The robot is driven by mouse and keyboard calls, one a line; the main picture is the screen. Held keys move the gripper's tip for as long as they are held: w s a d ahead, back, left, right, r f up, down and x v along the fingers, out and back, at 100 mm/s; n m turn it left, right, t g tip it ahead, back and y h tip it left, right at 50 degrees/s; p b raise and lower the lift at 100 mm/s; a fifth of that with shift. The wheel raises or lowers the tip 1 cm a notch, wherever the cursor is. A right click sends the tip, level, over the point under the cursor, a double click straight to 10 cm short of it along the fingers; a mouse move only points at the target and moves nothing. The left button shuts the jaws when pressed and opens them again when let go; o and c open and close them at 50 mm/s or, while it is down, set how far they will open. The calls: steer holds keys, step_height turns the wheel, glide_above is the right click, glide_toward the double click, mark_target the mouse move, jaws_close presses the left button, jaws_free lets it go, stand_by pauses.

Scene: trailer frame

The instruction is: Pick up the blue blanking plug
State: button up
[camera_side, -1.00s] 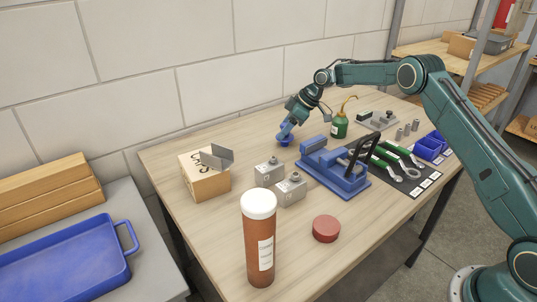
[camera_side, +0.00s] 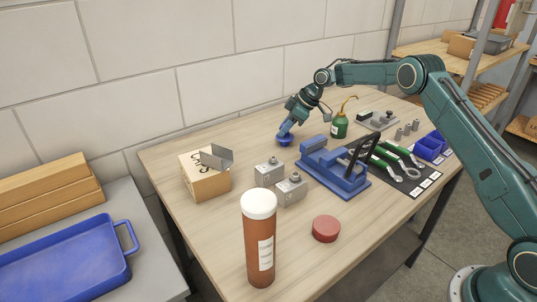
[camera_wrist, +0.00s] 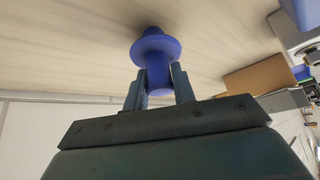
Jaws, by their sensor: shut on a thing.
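The blue blanking plug (camera_side: 284,140) is at the back of the wooden table in the side view, left of the blue vise. In the wrist view the plug (camera_wrist: 157,62) shows a round flange with a narrower stem. My gripper (camera_side: 286,132) points down at it from above. In the wrist view the two fingers of my gripper (camera_wrist: 160,86) are shut on the stem, one on each side. The flange lies beyond the fingertips. The plug looks at or very near the table surface; I cannot tell whether it touches.
The blue vise (camera_side: 335,172) and a green oil can (camera_side: 339,126) stand to the right. Two grey metal blocks (camera_side: 269,173), a cardboard box (camera_side: 205,182), a white-capped brown tube (camera_side: 259,245) and a red disc (camera_side: 326,229) are nearer the camera. Table left of the plug is clear.

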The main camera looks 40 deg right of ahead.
steer(key=shift+r, duration=5)
steer(key=shift+a, duration=0.15)
